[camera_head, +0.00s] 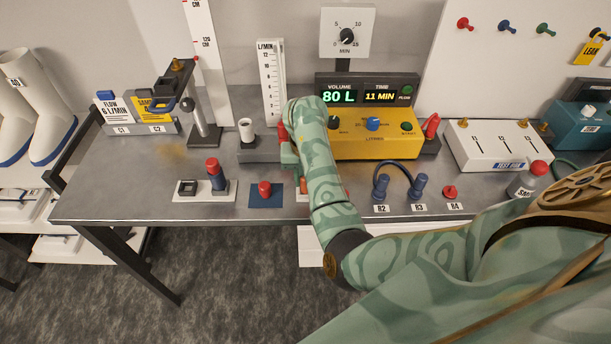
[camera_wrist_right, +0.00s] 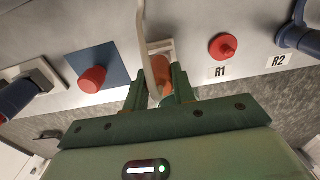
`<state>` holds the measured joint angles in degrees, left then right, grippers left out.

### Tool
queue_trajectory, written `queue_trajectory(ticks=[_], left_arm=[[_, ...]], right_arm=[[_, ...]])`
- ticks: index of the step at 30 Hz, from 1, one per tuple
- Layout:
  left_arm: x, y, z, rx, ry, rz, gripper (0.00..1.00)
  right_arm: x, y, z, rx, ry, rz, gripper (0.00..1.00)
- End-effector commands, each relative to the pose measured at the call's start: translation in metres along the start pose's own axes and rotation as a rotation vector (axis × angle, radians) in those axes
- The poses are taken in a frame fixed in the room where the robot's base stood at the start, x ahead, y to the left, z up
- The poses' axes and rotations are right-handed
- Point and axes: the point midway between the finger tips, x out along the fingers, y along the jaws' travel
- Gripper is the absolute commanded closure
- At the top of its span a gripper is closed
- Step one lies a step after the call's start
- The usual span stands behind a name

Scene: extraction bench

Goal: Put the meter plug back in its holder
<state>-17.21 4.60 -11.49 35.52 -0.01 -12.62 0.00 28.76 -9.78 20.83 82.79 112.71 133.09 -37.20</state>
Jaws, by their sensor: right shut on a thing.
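The meter plug (camera_wrist_right: 160,66), an orange piece with a pale cord or tube running up from it, is between the fingers of my right gripper (camera_wrist_right: 161,86) in the wrist view. My right gripper is shut on it. A small white square-framed holder (camera_wrist_right: 166,46) is right beyond the plug; I cannot tell whether the plug touches it or is seated. In the head view my right gripper (camera_head: 297,168) is low over the bench, left of the yellow meter box (camera_head: 372,148), with its fingers largely hidden by my arm. My left gripper is not in view.
A red knob on a blue square (camera_head: 264,190) and a red-capped blue plug (camera_head: 216,175) stand to the left. Blue connectors (camera_head: 380,187) and a red cap (camera_head: 450,191) stand right. A display (camera_head: 366,90) is behind. The bench's front edge is close.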

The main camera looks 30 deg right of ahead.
Motion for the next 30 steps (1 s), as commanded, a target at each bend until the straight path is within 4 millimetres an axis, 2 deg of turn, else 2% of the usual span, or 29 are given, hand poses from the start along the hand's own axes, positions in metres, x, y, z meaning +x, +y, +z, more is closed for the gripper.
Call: queue_trajectory(ticks=[9, 10, 12, 20, 23, 26, 30], left_arm=[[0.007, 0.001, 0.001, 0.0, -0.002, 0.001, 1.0], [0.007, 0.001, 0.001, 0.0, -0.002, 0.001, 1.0], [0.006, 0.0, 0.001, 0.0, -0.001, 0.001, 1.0], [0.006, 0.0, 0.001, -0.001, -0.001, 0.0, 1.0], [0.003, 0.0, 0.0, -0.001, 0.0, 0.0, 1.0], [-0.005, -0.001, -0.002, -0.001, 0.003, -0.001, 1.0], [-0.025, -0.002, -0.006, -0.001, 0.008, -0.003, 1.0]], right_arm=[[0.009, 0.0, 0.0, 0.0, 0.0, 0.0, 1.0], [0.008, 0.0, 0.0, 0.0, 0.0, 0.0, 0.69], [0.008, 0.0, 0.0, 0.0, 0.0, 0.0, 0.49], [0.007, 0.0, 0.0, 0.0, 0.0, 0.0, 0.49], [0.002, 0.0, 0.0, 0.0, -0.001, 0.0, 0.49], [-0.015, 0.0, 0.001, 0.001, -0.003, 0.001, 0.49], [-0.052, 0.0, 0.001, 0.002, -0.004, 0.002, 0.49]])
